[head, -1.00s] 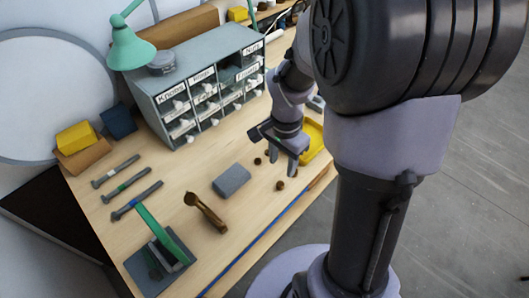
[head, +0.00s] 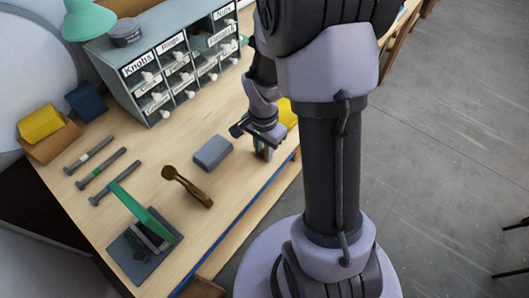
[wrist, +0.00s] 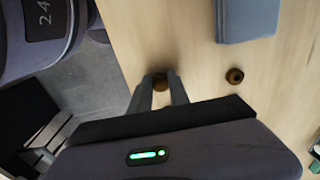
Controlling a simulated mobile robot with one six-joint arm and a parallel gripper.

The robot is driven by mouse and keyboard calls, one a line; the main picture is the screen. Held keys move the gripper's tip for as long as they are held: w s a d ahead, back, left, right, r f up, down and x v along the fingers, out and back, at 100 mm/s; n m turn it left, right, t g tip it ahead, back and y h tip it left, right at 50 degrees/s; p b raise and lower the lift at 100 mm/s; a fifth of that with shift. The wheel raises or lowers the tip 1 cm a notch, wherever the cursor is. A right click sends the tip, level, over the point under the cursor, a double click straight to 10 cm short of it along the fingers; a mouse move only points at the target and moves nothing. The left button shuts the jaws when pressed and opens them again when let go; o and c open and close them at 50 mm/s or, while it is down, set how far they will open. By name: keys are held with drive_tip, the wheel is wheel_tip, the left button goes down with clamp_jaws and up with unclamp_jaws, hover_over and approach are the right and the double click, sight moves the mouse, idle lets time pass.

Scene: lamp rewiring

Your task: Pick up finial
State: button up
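A small round brown piece, which I take to be the finial (wrist: 160,80), is between my fingertips in the wrist view. My gripper (wrist: 160,87) points down at the wooden tabletop, its two fingers close together against the sides of the piece. The fingers cover part of it, and I cannot tell whether it is off the wood. In the head view my gripper (head: 264,152) is low over the table near its front edge, and the piece is hidden there. A second small brown round piece (wrist: 235,76) with a dark centre lies to the right.
A grey block (head: 212,153) lies left of my gripper, also in the wrist view (wrist: 247,20). A brown-handled tool (head: 188,187), a green-armed stand (head: 145,216) and a labelled drawer cabinet (head: 140,80) are farther left. A yellow tray (head: 288,113) is close behind my gripper.

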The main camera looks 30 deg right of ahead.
clamp_jaws()
drive_tip(key=shift+r, duration=0.1)
